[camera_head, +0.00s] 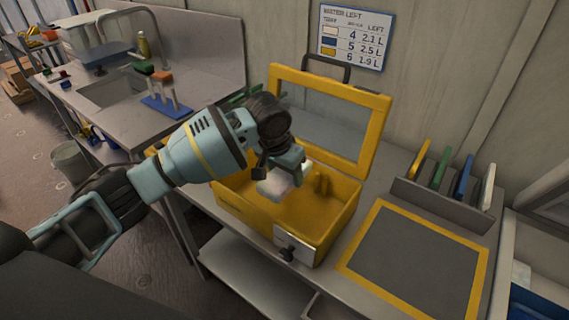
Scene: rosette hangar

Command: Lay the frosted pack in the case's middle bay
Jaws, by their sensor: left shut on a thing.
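The yellow case (239,209) stands on the bench with its lid raised at the back. A whitish frosted pack (274,187) is in the jaws of my left gripper (286,176), which is shut on it and points down. The gripper and pack are over the left and middle part of the case's opening. My arm hides much of the left inside. Yellow upright pieces (322,184) show inside, right of the pack. I cannot tell which bay the pack is over or how far above the floor it is. My right gripper is not in view.
A grey mat with a yellow border (415,262) lies right of the case. Behind it a grey rack (445,200) holds several coloured boards. A whiteboard (356,36) hangs on the wall. A sink bench (190,85) with a blue brush stand (167,106) is at left.

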